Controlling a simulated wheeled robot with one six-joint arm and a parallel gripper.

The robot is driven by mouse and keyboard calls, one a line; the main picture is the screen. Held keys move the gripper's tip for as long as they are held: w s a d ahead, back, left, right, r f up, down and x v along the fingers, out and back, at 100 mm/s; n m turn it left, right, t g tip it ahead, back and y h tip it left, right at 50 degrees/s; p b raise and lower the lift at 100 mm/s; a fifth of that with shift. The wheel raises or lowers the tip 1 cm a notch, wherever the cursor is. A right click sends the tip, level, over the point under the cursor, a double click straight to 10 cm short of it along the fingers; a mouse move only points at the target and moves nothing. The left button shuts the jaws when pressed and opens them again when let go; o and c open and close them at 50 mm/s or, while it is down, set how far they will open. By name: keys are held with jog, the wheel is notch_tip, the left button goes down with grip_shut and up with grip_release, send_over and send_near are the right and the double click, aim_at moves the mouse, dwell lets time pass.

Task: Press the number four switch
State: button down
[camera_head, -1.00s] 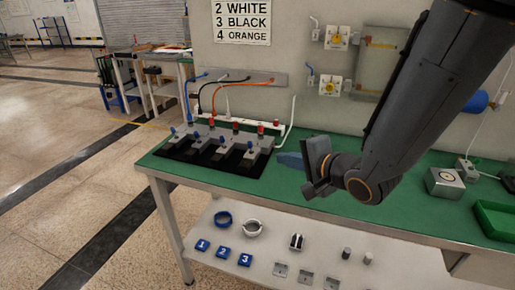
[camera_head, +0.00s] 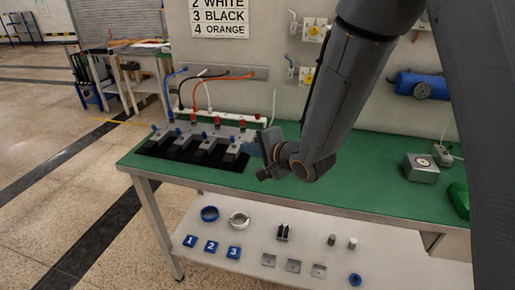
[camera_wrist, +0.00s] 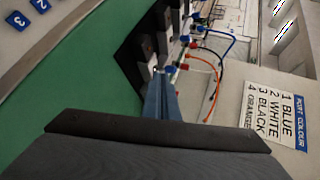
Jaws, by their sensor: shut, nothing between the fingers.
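A row of several grey blocks with blue knobs and red parts (camera_head: 204,136) stands on a black mat at the back left of the green table. No number is legible on them in the head view, so I cannot tell which switch is number four. My gripper (camera_head: 253,149) is low over the table, just right of the rightmost block. In the wrist view its shut blue-grey fingers (camera_wrist: 161,96) hold nothing and point at the near end of the row. Contact with a block cannot be told. The sign (camera_head: 222,18) pairs 4 with orange; an orange cable (camera_head: 193,90) hangs behind.
Blue, white and black cables also hang from the wall rail (camera_head: 222,73). A metal box (camera_head: 420,168) stands at the table's right. Numbered blue tiles (camera_head: 211,246) and loose parts lie on the lower shelf (camera_head: 330,273). The green table (camera_head: 330,180) is clear in the middle.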

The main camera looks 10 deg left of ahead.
aim_at(233, 139)
jog(key=shift+w+a+r+p, duration=0.15)
jog(key=shift+w+a+p, duration=0.45)
jog(key=shift+w+a, duration=1.1)
jog(key=shift+s+a+r+p, duration=0.1)
jog(key=shift+a+r+p, duration=0.05)
jog(key=shift+p, duration=0.3)
